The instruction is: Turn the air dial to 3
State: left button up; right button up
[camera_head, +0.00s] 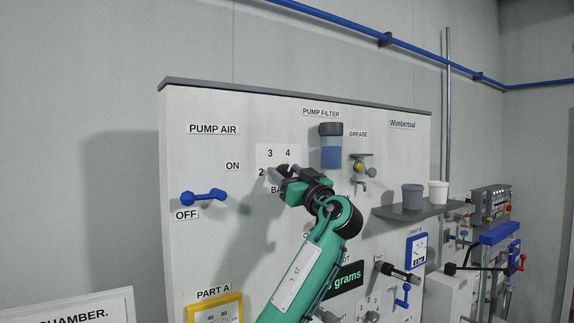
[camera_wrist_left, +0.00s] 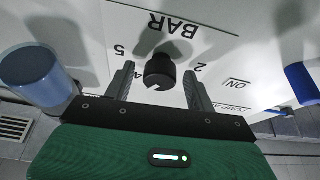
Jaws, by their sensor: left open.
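The air dial is a round black knob (camera_wrist_left: 160,70) on a white plate (camera_head: 264,156) marked with numbers and BAR. The head view shows 2, 3 and 4 on the plate; my gripper covers much of the knob there. In the left wrist view the panel appears upside down, with 5, part of 4 and 2 showing around the knob. A light notch is on the knob's lower edge; the number it points at is hidden. My left gripper (camera_head: 280,172) is open, with one finger on each side of the knob and gaps visible. My right gripper is out of view.
A blue PUMP AIR lever (camera_head: 203,197) is left of the dial, between ON and OFF labels. The blue pump filter (camera_head: 331,147) and grease valve (camera_head: 363,168) are to the right. A shelf (camera_head: 413,213) with two cups juts out further right.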

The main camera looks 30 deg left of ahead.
pick_arm(q)
jog(key=shift+w+a, duration=0.15)
jog(key=shift+a, duration=0.15)
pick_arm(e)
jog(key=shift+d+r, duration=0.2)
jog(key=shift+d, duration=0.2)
